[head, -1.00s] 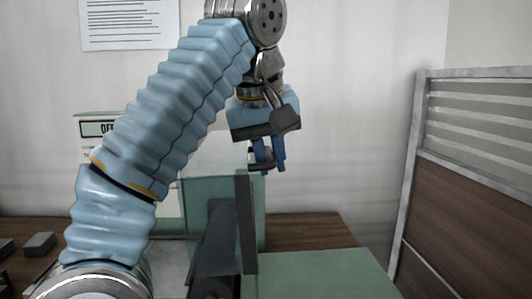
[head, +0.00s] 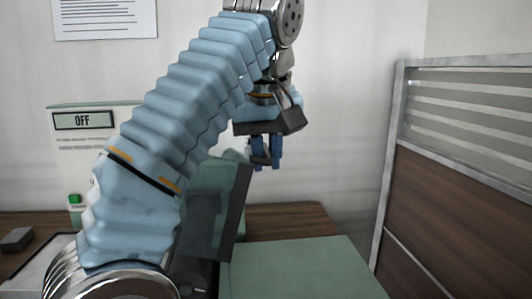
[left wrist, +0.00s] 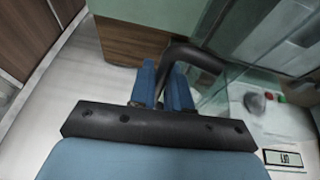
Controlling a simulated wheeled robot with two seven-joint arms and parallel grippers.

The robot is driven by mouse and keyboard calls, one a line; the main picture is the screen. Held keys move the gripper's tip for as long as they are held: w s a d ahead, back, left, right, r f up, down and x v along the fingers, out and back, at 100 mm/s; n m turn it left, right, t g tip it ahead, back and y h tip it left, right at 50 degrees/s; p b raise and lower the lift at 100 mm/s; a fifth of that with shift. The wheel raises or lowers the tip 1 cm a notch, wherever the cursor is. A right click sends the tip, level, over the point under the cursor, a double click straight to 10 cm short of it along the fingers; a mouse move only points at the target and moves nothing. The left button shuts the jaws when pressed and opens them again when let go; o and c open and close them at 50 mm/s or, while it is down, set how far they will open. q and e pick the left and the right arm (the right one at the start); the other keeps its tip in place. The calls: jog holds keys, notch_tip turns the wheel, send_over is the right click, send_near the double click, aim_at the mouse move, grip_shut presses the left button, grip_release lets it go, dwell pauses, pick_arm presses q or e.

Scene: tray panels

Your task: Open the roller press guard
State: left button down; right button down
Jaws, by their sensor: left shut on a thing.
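The roller press guard shows as a see-through panel (head: 207,222) with a dark edge strip (head: 236,208), partly behind my left arm. The strip leans, its top to the right. My left gripper (head: 265,155) is above the guard's top right, its blue fingers shut on the guard's dark handle (head: 260,160). In the left wrist view the black curved handle (left wrist: 208,62) runs between the blue fingers (left wrist: 165,88), beside the clear panel (left wrist: 225,85). The rollers cannot be made out. My right gripper is not in view.
A sign panel reading OFF (head: 82,121) stands at the left, with a green button (head: 74,199) below it. A pale green flat surface (head: 300,270) lies at the front right. A partition (head: 455,180) stands at the right. A grey block (head: 17,239) sits on the brown table.

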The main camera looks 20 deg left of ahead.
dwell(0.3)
pick_arm(q)
jog(key=c, duration=1.4)
grip_release()
jog(key=shift+c, duration=0.2)
jog(key=shift+a, duration=0.15)
